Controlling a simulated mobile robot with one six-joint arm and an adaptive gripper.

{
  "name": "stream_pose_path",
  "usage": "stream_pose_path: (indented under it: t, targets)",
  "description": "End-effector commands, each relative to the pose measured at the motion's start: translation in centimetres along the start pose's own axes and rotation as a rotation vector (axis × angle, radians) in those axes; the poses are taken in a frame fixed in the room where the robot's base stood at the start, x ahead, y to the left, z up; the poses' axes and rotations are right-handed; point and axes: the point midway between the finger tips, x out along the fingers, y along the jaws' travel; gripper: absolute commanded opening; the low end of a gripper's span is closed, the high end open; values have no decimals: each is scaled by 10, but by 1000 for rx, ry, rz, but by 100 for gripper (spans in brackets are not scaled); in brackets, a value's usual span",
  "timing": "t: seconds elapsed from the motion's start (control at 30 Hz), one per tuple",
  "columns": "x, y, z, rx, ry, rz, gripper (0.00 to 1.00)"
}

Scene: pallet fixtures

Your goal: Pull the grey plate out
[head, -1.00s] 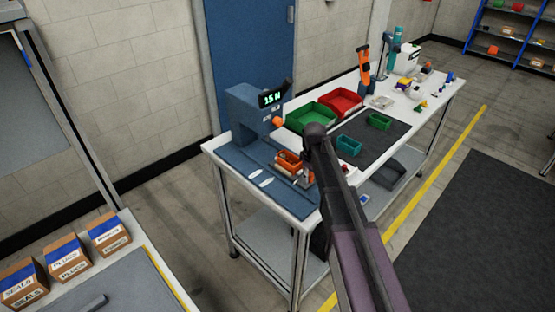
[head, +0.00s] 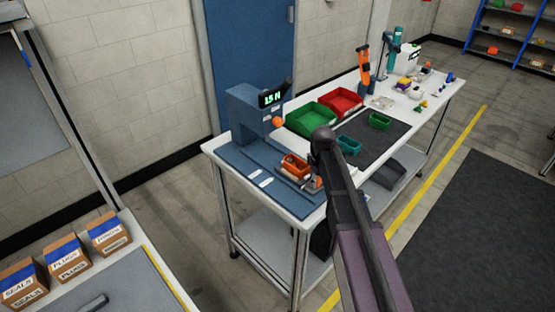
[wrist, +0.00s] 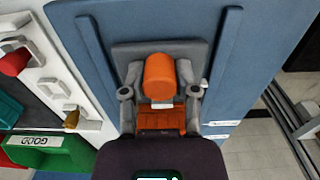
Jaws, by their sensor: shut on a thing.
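The grey plate (wrist: 126,52) lies flat on the blue base (wrist: 95,20), between two raised blue rails, in the wrist view. An orange cylinder (wrist: 159,77) and an orange block (wrist: 160,121) with a small white label show at its near part. My gripper (wrist: 160,94) has its grey fingers on either side of these orange parts and is shut on the plate. The exact contact is partly hidden. In the head view my gripper (head: 314,184) is low at the bench's front edge, beside the orange piece (head: 295,165); the plate is hard to make out there.
The blue press (head: 245,115) with a lit display stands behind the base. Green (head: 311,117) and red (head: 341,101) bins and small teal boxes (head: 348,145) sit to the right on the white bench. Floor in front of the bench is open.

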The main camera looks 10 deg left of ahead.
Motion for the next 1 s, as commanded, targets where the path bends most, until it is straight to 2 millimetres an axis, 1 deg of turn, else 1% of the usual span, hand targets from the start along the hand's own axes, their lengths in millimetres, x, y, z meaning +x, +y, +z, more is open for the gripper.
stream_pose_path:
  t: [1.0]
  targets:
    - [1, -1, 37, 1, -1, -1, 0]
